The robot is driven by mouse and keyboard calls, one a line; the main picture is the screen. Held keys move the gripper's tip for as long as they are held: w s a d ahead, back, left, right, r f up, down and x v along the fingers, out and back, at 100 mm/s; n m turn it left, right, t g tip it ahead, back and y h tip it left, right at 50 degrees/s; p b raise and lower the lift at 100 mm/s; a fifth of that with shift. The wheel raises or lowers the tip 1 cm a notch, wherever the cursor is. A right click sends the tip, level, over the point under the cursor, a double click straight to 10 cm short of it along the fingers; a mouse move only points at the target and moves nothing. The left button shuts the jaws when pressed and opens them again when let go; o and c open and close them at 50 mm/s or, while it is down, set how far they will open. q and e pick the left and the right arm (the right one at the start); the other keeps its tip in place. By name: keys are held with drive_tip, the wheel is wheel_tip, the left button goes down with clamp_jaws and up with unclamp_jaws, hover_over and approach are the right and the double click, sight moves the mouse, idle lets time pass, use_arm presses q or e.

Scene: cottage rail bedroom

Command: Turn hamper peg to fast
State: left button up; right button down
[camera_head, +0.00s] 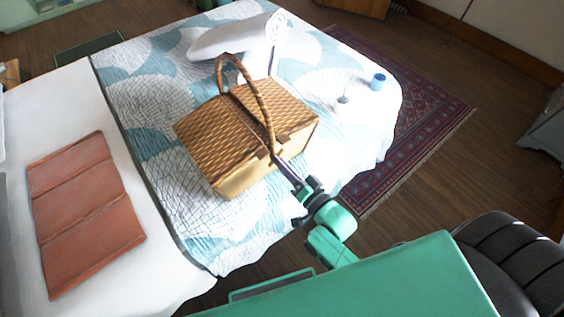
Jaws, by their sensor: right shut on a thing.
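A wicker hamper (215,140) with a lid and a tall hoop handle stands on the bed's patterned cover. The lid looks shut. My right gripper (276,160) is at the hamper's front side, its fingertips by the upper front edge just below the foot of the handle. It is shut on a small part there, where the peg would be. The peg itself is hidden or too small to make out, so its turn cannot be told. My left gripper does not show.
A rolled white towel (240,36) lies behind the hamper. A blue cup (378,82) and a small grey object (343,99) stand to its right on the bed. A folded rust-coloured blanket (85,212) lies at left. A dark chair (515,262) is at lower right.

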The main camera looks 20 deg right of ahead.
drive_tip(key=n+p, duration=0.3)
drive_tip(key=n, duration=0.6)
drive_tip(key=shift+n, duration=0.4)
idle(0.4)
drive_tip(key=c, duration=0.9)
unclamp_jaws()
drive_tip(key=b+v, duration=0.1)
drive_tip(key=v, duration=1.3)
drive_tip(key=shift+s+d+f+b, duration=0.1)
drive_tip(key=shift+s+b, duration=0.2)
drive_tip(key=shift+b, duration=0.1)
